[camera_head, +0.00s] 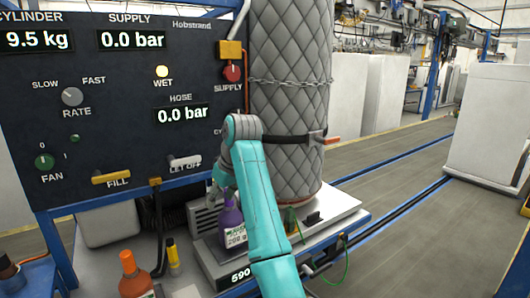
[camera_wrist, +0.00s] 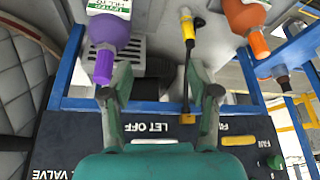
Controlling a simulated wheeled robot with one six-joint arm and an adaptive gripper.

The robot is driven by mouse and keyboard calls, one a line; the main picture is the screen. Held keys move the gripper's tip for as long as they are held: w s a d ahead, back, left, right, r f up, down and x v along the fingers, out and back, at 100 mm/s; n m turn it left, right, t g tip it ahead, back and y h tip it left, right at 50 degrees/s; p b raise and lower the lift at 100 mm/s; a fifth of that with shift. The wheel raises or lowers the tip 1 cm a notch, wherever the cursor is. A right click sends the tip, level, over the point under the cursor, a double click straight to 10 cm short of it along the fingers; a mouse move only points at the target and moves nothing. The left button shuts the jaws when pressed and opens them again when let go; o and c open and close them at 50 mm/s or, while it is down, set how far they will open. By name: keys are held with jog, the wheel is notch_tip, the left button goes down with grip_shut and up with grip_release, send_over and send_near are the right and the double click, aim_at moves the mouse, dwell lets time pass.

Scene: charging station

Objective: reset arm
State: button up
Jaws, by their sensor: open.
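My teal arm reaches up in front of the scale in the head view, its wrist bent towards the dark control panel (camera_head: 120,120). My gripper (camera_head: 219,186) is partly hidden behind the arm there, close to the panel's lower right and above the purple bottle (camera_head: 232,224). In the wrist view my gripper (camera_wrist: 157,75) has its two fingers spread apart with nothing between them. The purple bottle (camera_wrist: 108,35) shows upside down beyond the left finger. The LET OFF label (camera_wrist: 147,127) shows on the panel between the fingers.
A padded grey cylinder (camera_head: 290,100) stands strapped and chained on the scale (camera_head: 335,212). An orange bottle (camera_head: 135,276) and a yellow-and-black tool (camera_head: 172,254) are at lower left. The FILL lever (camera_head: 111,177) and LET OFF lever (camera_head: 184,162) stick out.

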jog(key=s+d+f+m+t, duration=0.15)
jog(key=d+f, duration=0.25)
jog(key=f, duration=1.1)
jog(key=s+d+f+m+t, duration=0.15)
jog(key=d+f, duration=0.25)
jog(key=f, duration=1)
jog(key=s+d+f+m+t+h, duration=0.1)
jog(key=s+d+f, duration=0.4)
jog(key=s+f, duration=0.3)
jog(key=s+d+f+m+t, duration=0.2)
jog(key=s+d+f, duration=0.4)
jog(key=s+f, duration=0.3)
jog(key=s+d+r+m+t+h, duration=0.15)
jog(key=s+d, duration=0.25)
jog(key=s, duration=0.8)
jog(key=s+d+f+m+t, duration=0.15)
jog(key=s+d, duration=0.25)
jog(key=s, duration=0.9)
jog(key=s+d+r+t+h, duration=0.1)
jog(key=s+d+r+t, duration=0.1)
jog(key=s+r, duration=1.6)
jog(key=shift+d+r+m+t, duration=0.4)
jog(key=shift+d+r, duration=0.3)
jog(key=shift+d, duration=0.05)
